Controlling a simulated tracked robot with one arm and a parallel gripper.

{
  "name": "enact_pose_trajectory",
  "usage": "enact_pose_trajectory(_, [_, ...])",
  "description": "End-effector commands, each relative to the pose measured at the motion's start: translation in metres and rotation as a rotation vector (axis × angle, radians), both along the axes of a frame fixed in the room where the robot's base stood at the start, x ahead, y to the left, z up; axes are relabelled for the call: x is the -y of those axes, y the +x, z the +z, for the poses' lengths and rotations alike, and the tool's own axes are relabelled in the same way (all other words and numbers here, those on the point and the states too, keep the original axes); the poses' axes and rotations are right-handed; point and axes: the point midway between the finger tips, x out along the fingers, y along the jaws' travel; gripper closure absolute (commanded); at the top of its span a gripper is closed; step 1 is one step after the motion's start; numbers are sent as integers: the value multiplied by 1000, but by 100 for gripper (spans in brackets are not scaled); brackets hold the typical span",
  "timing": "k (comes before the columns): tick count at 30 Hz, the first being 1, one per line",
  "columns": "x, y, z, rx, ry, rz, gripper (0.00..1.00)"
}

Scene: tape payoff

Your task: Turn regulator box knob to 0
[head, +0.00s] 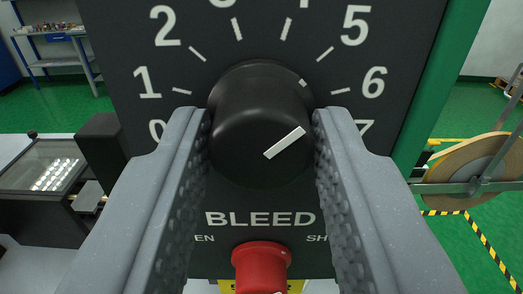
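The black regulator knob (245,108) sticks out from a dark panel (130,55) in the middle of the head view. A white line on its cap slants up and right, toward about the 6 on the dial. White numbers and ticks ring the knob; the 0 (155,130) at the left is partly covered by my left finger, and the 7 at the right is partly covered too. My gripper (262,125) has one finger on each side of the knob. Both textured pads appear flush against its sides, so it looks shut on the knob.
A red button-like knob (261,265) sits below the BLEED label, low between my fingers. A green frame (440,80) borders the panel at the right. A tan disc (470,165) is at the far right, and a workbench (60,45) stands at the back left.

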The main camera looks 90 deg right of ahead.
Motion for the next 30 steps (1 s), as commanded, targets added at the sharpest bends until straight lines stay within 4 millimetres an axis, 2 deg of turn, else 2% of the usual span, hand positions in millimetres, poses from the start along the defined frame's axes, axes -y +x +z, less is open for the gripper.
enact_pose_trajectory(3, [0,0,0,0,0,0,92])
enact_pose_trajectory(4, [-14,-1,3,0,-6,0,95])
enact_pose_trajectory(7, [-3,-1,1,-1,-2,-1,95])
enact_pose_trajectory(12, [2,-2,2,-3,-3,-3,95])
enact_pose_trajectory(30, [3,-2,1,-44,-2,-5,95])
